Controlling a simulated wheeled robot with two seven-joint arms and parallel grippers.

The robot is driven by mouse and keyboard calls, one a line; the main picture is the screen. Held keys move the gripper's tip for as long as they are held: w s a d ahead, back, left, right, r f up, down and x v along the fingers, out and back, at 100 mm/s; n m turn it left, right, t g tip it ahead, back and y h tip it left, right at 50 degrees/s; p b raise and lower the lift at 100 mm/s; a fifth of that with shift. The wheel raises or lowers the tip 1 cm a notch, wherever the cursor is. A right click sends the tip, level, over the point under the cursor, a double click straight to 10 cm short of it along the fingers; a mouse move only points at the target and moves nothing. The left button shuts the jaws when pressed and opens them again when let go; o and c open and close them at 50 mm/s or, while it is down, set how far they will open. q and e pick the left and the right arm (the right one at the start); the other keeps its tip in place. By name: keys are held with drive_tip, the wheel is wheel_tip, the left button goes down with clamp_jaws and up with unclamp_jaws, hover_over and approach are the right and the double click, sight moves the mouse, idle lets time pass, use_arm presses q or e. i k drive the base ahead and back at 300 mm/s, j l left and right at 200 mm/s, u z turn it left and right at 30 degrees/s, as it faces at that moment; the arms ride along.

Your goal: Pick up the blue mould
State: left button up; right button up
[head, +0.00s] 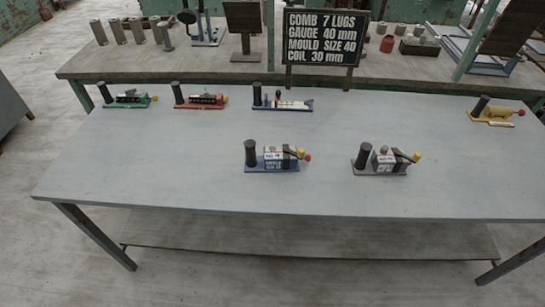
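Two devices on blue bases stand on the grey table (150,180). One blue device (272,167) is near the middle front, with a black upright cylinder at its left, a labelled white-and-blue block and a red knob at its right. The other blue device (283,104) is farther back, with a black cylinder and a long white part on top. I cannot tell from this view which of the two is the blue mould. Neither of my grippers is in view.
Similar devices stand on the table: green (128,100), red (201,101), grey (383,163) and yellow (494,114). A black sign (324,37) behind reads "COMB 7 LUGS, GAUGE 40 mm, MOULD SIZE 40, COIL 30 mm". A cluttered bench (200,68) adjoins behind. The table's front strip is clear.

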sight(274, 159)
drive_tip(key=i+l+u, duration=0.15)
drive_tip(key=l+u, duration=0.3)
drive_tip(key=l, duration=0.65)
drive_tip(key=l+u, duration=0.5)
drive_tip(key=l, duration=0.55)
drive_tip(key=i+j+z, duration=0.15)
drive_tip(key=j+z, duration=0.15)
drive_tip(key=j, duration=0.2)
drive_tip(key=i+j+z, duration=0.1)
drive_tip(key=j+z, duration=0.15)
drive_tip(key=j, duration=0.3)
drive_tip(key=j+z, duration=0.3)
drive_tip(key=j, duration=0.25)
drive_tip(key=i, duration=0.05)
